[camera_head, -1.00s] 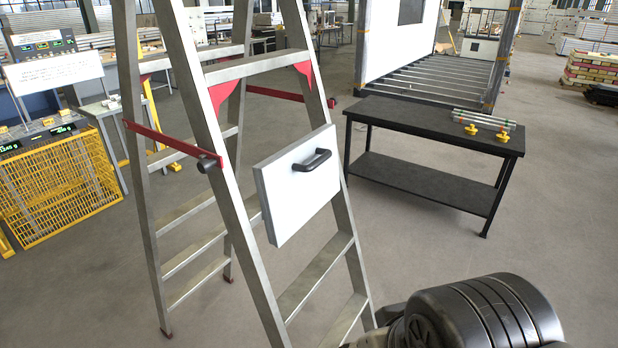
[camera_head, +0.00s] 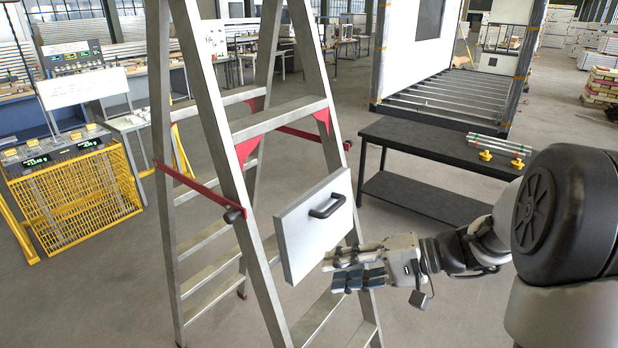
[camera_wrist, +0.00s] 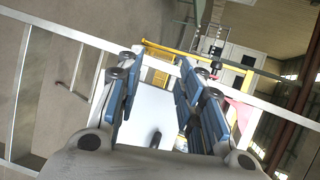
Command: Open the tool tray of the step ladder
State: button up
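The step ladder (camera_head: 213,125) stands open with red braces. Its tool tray (camera_head: 304,244) is a white panel folded upright against the rungs, with a black handle (camera_head: 327,206) on its upper front. My gripper (camera_head: 352,268) is to the right of the tray's lower edge, below the handle, its fingers pointing left. In the wrist view the two blue-padded fingers (camera_wrist: 153,103) are spread apart with the white tray (camera_wrist: 148,106) between and beyond them. A dark shape that appears to be the handle (camera_wrist: 155,139) shows low between them. The gripper holds nothing; contact with the tray cannot be told.
A black workbench (camera_head: 430,150) with rods and yellow clamps (camera_head: 498,147) stands behind my arm at the right. A yellow mesh guard (camera_head: 75,196) and a control desk are at the left. The floor around the ladder is clear.

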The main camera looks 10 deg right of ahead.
jog(key=w+d+m+t+y+p, duration=0.1)
jog(key=w+d+m+t+p, duration=0.1)
jog(key=w+d+t, duration=0.35)
jog(key=m+t+p, duration=0.1)
jog(key=m+t, duration=0.2)
jog(key=t, duration=0.1)
send_near(335, 204)
jog(key=shift+g+h, duration=0.25)
jog(key=shift+h, duration=0.15)
jog(key=p+x, duration=0.2)
jog(key=x, duration=0.8)
jog(key=shift+c, duration=0.5)
grip_shut()
